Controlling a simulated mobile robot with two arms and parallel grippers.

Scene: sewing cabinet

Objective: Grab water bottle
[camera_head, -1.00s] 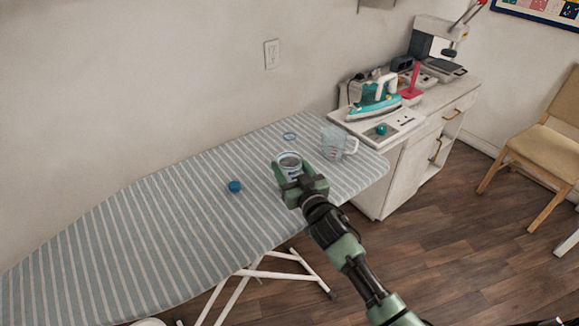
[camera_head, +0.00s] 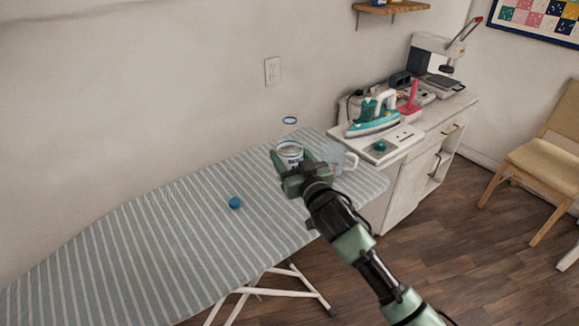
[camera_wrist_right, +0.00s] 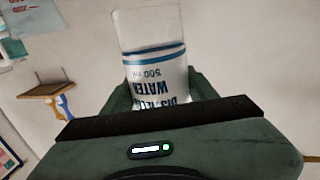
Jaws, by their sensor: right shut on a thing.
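The water bottle is clear, with a white label and blue print and a blue ring near its top. In the head view its label part (camera_head: 290,150) shows between the fingers of my right gripper (camera_head: 292,161). In the wrist view the bottle (camera_wrist_right: 155,60) looks upside down, with "WATER" and "500 ml" readable. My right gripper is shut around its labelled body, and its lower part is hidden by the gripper. The bottle appears upright and raised above the ironing board. My left gripper is not in view.
A blue cap (camera_head: 235,203) lies on the striped ironing board (camera_head: 150,245). A clear jug (camera_head: 345,160) stands close right of my gripper. A teal iron (camera_head: 373,120) and a teal round object (camera_head: 380,146) are on the cabinet (camera_head: 408,150). The board's left half is clear.

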